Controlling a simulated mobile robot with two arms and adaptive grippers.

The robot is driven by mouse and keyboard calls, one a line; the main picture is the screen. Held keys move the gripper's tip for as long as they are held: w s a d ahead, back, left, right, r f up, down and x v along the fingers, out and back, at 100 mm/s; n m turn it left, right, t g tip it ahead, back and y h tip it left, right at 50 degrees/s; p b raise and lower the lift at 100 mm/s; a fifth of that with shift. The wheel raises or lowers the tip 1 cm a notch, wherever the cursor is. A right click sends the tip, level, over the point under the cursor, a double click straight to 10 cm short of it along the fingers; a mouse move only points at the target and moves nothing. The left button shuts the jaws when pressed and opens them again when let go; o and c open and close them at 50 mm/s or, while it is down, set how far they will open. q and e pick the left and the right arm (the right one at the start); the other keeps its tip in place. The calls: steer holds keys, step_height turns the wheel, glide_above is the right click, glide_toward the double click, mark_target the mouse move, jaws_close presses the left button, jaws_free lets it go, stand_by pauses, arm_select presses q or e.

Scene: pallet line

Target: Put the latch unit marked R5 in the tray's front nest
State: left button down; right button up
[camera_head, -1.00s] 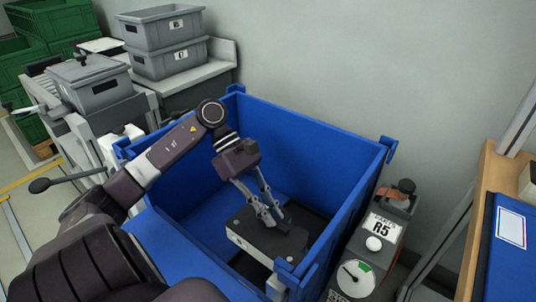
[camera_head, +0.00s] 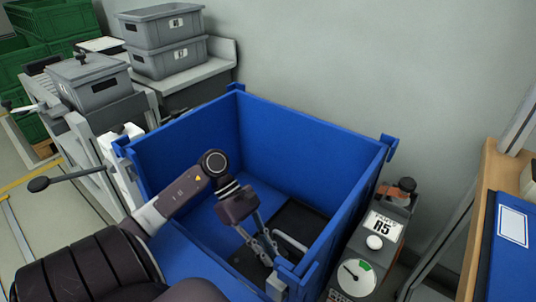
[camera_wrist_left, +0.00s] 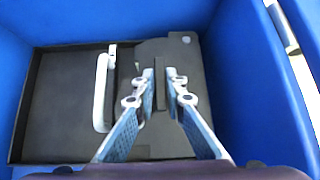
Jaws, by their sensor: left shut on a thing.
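The dark latch unit (camera_head: 243,258) is low in the blue bin, at the near end of the black tray (camera_head: 300,214). In the left wrist view the unit (camera_wrist_left: 178,48) is a dark slab with a small pale round spot, at the tray's right end. My left gripper (camera_head: 268,255) is shut on the unit's raised middle piece; its fingertips also show in the wrist view (camera_wrist_left: 161,88). The unit looks level with the tray, but I cannot tell whether it is fully seated. No R5 mark shows on it. My right gripper is out of view.
A pale bar (camera_head: 290,241) stands beside the gripper in the tray; the tray's far part is bare. The bin's blue walls (camera_head: 312,145) stand close around. Grey crates (camera_head: 165,55) stand at the back left.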

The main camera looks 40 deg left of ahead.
arm_select(q)
steer(key=c, duration=2)
jaws_free()
steer(key=shift+f, duration=0.15)
steer(key=shift+o, duration=0.2)
steer(key=v, duration=1.2)
